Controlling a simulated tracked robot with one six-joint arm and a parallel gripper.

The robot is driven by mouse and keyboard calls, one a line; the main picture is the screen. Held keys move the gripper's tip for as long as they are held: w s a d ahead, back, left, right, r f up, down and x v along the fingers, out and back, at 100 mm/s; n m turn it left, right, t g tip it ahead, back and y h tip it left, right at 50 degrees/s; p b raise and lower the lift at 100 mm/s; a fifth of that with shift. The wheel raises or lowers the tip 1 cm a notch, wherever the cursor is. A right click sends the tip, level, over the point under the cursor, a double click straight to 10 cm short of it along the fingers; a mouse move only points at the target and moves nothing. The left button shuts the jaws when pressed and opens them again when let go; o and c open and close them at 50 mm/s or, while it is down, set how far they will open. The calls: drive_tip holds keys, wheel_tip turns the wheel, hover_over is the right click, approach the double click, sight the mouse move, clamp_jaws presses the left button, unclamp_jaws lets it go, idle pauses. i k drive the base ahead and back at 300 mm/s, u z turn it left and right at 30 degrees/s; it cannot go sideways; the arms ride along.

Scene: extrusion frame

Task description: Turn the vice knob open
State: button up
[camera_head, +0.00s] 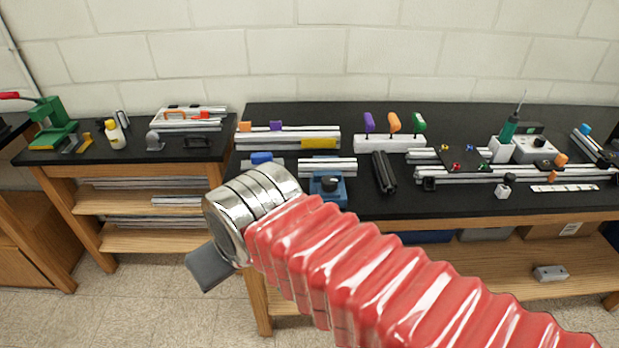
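A small blue block with a round black knob (329,184) on top stands at the front edge of the long black bench. It looks like the vice (338,196), though its jaws cannot be made out. My arm, in a red ribbed sleeve, crosses from the lower right, with its silver wrist in front of the bench's left end. The dark grey end of my gripper (209,268) points down and left, left of the vice and apart from it. Its fingers cannot be told apart, and nothing shows held in it.
Aluminium extrusions (290,144) lie behind the vice. Black bars (383,172) lie to its right. A white rack (388,143) holds purple, orange and green handled tools. A soldering station (534,148) stands further right. A smaller bench (95,150) with a green press (53,124) is at left.

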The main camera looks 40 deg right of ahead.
sight(329, 183)
drive_tip(key=u, duration=0.2)
drive_tip(key=k, duration=1.15)
drive_tip(key=z, duration=0.45)
drive_tip(key=i, duration=1.5)
